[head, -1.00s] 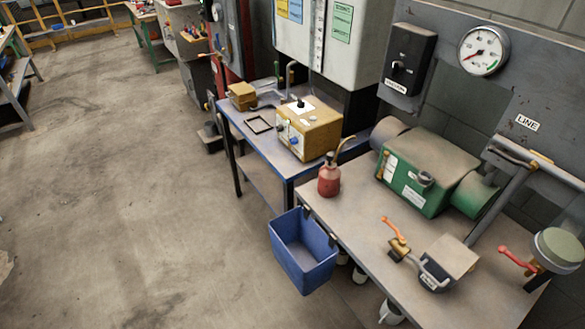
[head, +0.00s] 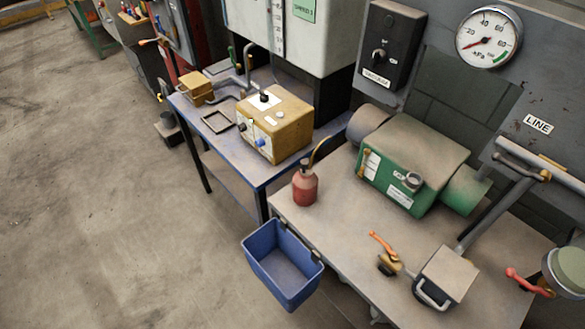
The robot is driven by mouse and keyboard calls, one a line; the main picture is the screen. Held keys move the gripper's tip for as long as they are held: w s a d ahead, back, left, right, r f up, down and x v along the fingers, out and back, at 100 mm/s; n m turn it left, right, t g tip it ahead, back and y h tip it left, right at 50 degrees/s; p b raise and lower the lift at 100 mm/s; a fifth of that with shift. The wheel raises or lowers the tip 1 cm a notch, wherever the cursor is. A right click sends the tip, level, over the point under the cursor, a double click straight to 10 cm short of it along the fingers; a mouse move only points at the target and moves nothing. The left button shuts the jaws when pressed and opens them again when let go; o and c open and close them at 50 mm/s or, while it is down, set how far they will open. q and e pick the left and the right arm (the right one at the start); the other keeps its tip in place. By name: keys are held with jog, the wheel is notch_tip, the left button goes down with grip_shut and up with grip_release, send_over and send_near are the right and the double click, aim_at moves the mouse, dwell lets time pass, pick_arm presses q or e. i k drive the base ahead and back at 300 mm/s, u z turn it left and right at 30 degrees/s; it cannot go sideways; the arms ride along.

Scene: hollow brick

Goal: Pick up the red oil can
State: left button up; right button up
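The red oil can (head: 305,188) stands upright near the left end of the grey workbench (head: 345,232). It has a dark top and a thin brass spout that slants up to the right. Nothing touches it from the side that I can see. Neither of my grippers shows in the head view.
A blue bin (head: 283,264) hangs at the bench's front edge, below the can. A green machine (head: 412,165) stands behind it to the right. A valve with an orange handle (head: 386,252) lies further right. A yellow box (head: 275,123) sits on the blue table (head: 215,149). Open floor is left.

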aim_at(305, 185)
jog(key=z, duration=0.05)
jog(key=i, duration=0.25)
jog(key=z, duration=2.4)
jog(key=k, duration=1.7)
jog(key=u, duration=1.8)
jog(key=i, duration=0.5)
jog(key=u, duration=0.05)
